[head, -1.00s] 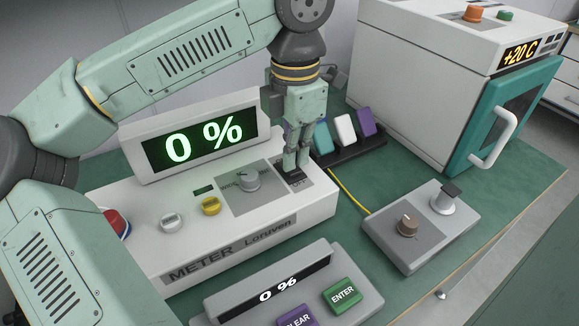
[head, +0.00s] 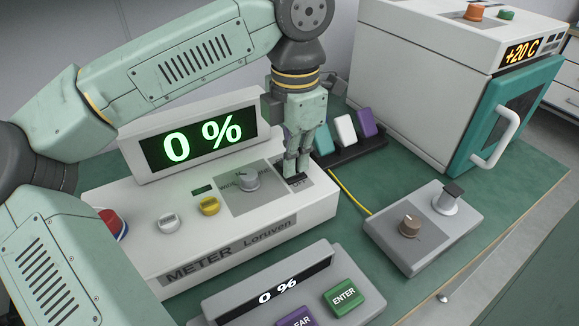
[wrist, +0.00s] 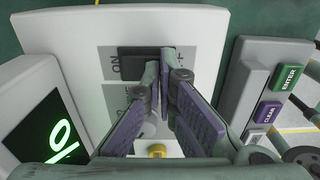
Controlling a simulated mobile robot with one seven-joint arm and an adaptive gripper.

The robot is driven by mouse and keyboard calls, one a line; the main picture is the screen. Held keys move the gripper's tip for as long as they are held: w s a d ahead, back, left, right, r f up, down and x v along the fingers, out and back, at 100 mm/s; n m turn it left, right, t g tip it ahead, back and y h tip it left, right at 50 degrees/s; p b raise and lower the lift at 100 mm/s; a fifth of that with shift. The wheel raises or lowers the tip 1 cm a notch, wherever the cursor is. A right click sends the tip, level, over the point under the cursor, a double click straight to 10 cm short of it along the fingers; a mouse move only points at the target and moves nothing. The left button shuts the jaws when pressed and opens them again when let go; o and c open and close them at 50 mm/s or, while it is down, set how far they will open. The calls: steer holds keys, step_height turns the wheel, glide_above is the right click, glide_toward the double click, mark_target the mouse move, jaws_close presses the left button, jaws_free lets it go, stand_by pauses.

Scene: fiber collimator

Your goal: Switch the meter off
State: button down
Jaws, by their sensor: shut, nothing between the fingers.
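The meter (head: 150,245) is a white box with a lit display (head: 205,140) reading 0 % in green. Its black rocker switch (wrist: 138,60) sits on a grey plate on the top face, with an ON label at one end in the wrist view. My gripper (head: 296,177) points down at this switch, with its fingers together and empty. In the wrist view the fingertips (wrist: 166,72) are over the end of the switch away from ON and hide part of it. I cannot tell whether they touch it.
A grey knob (head: 249,180), a white button (head: 168,222) and a yellow button (head: 209,205) are on the meter. A keypad console (head: 270,295) stands in front. A grey box with a brown knob (head: 409,224) is at right. A rack (head: 350,160) and an oven (head: 430,90) stand behind.

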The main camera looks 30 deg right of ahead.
steer(key=shift+r+p, duration=2.6)
steer(key=shift+r, duration=0.9)
steer(key=shift+f, duration=0.1)
